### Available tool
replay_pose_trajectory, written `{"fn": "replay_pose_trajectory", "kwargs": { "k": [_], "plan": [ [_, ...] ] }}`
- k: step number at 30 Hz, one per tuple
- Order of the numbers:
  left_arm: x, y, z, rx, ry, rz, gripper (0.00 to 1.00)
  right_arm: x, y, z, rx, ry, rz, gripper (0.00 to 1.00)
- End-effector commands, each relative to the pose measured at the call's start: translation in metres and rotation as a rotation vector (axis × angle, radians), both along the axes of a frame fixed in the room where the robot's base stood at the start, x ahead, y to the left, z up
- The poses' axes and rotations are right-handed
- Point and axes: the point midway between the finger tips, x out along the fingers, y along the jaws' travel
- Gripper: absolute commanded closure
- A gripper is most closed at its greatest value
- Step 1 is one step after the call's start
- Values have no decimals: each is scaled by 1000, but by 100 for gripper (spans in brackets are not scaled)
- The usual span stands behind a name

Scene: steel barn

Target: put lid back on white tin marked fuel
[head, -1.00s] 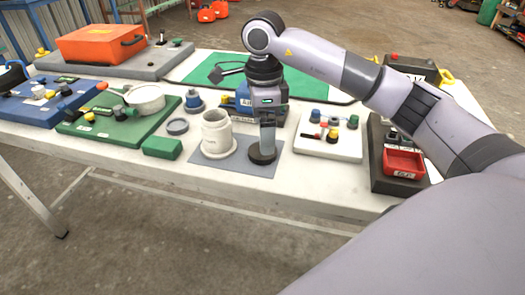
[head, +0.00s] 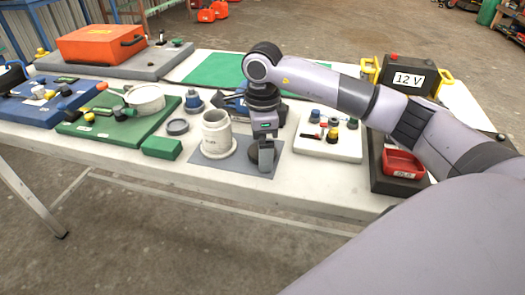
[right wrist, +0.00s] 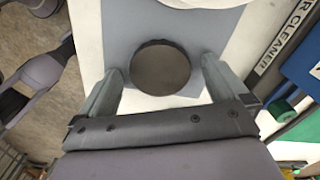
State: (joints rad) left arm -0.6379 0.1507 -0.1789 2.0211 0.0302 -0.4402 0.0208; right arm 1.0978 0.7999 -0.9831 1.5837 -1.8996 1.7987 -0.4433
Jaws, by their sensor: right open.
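The white tin (head: 217,134) stands upright and open-topped on a grey mat (head: 210,163); its marking is too small to read. A dark round lid (head: 255,156) lies flat on the mat to the right of the tin, partly hidden by my right gripper (head: 265,158). In the right wrist view the lid (right wrist: 160,68) shows between the two spread fingers of my right gripper (right wrist: 162,72), with a gap on each side. The gripper is open and empty, pointing down over the lid. My left gripper is out of view.
A green block (head: 162,147) and a grey ring-shaped part (head: 177,126) lie left of the tin. A white board with small knobs (head: 328,146) is to the right. A red tray (head: 403,164) and a 12 V box (head: 408,77) stand farther right.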

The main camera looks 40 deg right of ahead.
Motion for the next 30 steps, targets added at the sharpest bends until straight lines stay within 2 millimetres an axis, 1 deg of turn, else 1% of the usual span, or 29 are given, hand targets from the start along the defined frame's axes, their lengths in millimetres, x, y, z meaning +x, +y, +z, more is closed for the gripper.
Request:
{"fn": "replay_pose_trajectory", "kwargs": {
  "k": [1, 2, 3, 5, 6, 7, 8, 9, 17, 22, 26, 29, 30],
  "plan": [
    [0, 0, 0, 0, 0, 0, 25, 0, 0, 0, 0, 0, 0, 0],
    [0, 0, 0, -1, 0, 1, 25, 0, 0, 0, 0, 0, 0, 6],
    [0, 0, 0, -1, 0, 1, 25, 0, 0, 0, 0, 0, 0, 20],
    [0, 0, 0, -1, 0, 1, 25, 0, 0, 0, 0, 0, 0, 39],
    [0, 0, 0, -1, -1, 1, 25, 0, 0, 0, 0, 0, 0, 52],
    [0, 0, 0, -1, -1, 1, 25, 0, 0, 0, 0, 0, 0, 59],
    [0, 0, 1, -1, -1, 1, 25, 0, 0, 0, 0, 0, 0, 59],
    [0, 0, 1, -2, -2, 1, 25, 0, 0, 0, 0, -1, 0, 64],
    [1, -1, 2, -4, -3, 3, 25, 0, 0, 2, 0, -1, 0, 64],
    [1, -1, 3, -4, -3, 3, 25, 1, 0, 14, 0, -4, -1, 64],
    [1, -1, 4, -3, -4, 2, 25, 1, 0, 36, 0, -6, 0, 64],
    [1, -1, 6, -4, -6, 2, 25, 1, 0, 63, 1, -7, 1, 64],
    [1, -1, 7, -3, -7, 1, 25, 2, 0, 75, 0, -8, 0, 64]
  ]
}}
